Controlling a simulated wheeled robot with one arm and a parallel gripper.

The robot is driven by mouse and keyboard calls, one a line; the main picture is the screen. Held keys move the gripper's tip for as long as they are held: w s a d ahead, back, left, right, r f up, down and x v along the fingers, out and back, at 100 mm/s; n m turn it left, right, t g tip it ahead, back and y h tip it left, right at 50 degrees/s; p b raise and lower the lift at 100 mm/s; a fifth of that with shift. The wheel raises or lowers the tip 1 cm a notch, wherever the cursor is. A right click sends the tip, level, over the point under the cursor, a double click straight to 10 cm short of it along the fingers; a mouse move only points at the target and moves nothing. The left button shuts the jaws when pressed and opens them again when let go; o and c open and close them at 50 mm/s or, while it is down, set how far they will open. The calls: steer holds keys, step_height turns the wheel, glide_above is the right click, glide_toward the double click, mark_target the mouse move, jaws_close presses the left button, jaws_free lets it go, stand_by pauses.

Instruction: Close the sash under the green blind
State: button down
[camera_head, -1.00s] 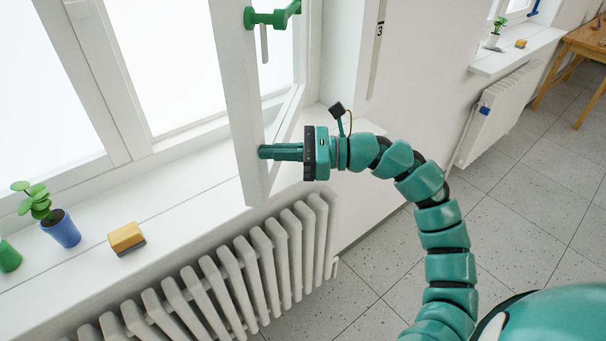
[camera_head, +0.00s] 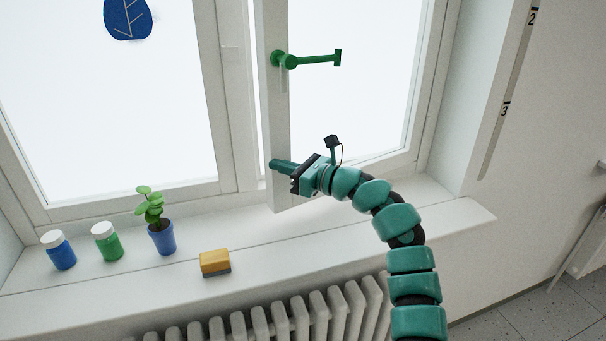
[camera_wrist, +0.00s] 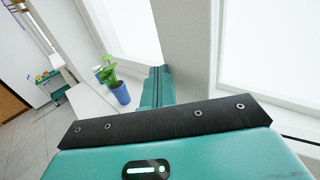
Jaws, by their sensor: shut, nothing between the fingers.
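The open sash (camera_head: 278,120) is a white framed window leaf standing ajar in the right half of the window, with a green handle (camera_head: 308,60) sticking out to the right. My gripper (camera_head: 274,165) is shut and empty, its fingertips at the lower part of the sash's edge stile. In the wrist view the shut fingers (camera_wrist: 156,84) lie right by the white sash (camera_wrist: 186,50); whether they touch it I cannot tell for sure. No green blind shows in these views.
On the sill (camera_head: 120,270) stand a blue jar (camera_head: 60,254), a green jar (camera_head: 108,244), a potted plant (camera_head: 160,236) and a yellow sponge-like block (camera_head: 215,262). A radiator (camera_head: 270,322) is below. A numbered strip (camera_head: 508,100) hangs on the right wall.

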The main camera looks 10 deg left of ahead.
mark_target(278, 158)
steer(key=w+a+t+p, duration=0.1)
steer(key=w+a+m+t+h, duration=0.1)
steer(key=w, duration=0.1)
steer(key=w+a+m+t+p, duration=0.1)
steer(key=shift+w+a+r+h+p, duration=0.15)
steer(key=shift+w+a+h+p, duration=0.15)
steer(key=shift+w+a+m+t+h+p, duration=0.15)
steer(key=shift+w+a+m+t+h, duration=0.1)
steer(key=shift+w, duration=0.1)
steer(key=shift+w+a+m+t+h+p, duration=0.1)
steer(key=shift+w+m+t+h+p, duration=0.05)
steer(key=shift+w+m+t, duration=0.15)
steer(key=shift+w, duration=0.1)
steer(key=shift+d, duration=0.15)
